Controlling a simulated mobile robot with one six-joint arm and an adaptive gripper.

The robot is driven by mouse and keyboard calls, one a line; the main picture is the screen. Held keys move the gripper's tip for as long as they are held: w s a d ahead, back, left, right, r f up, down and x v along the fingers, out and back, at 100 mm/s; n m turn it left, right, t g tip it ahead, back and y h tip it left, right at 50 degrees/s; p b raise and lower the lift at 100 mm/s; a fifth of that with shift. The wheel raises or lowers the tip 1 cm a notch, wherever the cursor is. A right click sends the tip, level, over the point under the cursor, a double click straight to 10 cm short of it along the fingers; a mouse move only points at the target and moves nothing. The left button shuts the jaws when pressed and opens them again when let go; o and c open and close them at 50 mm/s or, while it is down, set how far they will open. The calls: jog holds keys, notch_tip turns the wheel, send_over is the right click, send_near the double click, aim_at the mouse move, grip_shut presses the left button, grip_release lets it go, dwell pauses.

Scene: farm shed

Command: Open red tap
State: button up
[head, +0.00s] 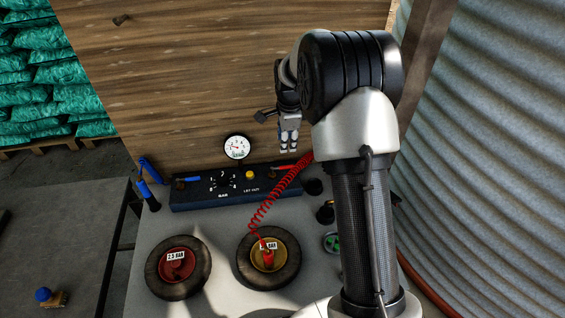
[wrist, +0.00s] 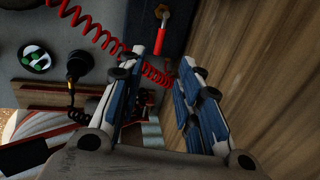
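The red tap has a red lever on a brass fitting at the right end of the dark panel (head: 225,199) in the head view. Its lever (head: 284,168) lies roughly along the panel, pointing right, close to the red coiled hose. My gripper (head: 288,150) is above the panel's right end, fingers pointing down, apparently clear of the lever. In the wrist view my gripper (wrist: 174,58) has a gap between its fingers and holds nothing.
A blue-levered tap (head: 188,180), a gauge (head: 237,147) and a yellow button (head: 250,174) are on the panel. The red coiled hose (head: 268,205) runs down to the right-hand wheel (head: 285,275). Another wheel (head: 152,270) lies left. A wooden wall (head: 180,80) stands behind.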

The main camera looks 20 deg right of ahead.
aim_at(285, 167)
jog(key=w+f+b, duration=0.1)
jog(key=f, duration=0.3)
jog(key=w+f+b, duration=0.1)
jog(key=f, duration=0.4)
jog(key=w+f+b, duration=0.1)
jog(key=f, duration=0.4)
jog(key=shift+d+f, duration=0.1)
jog(key=shift+d, duration=0.15)
jog(key=shift+c, duration=0.4)
grip_shut()
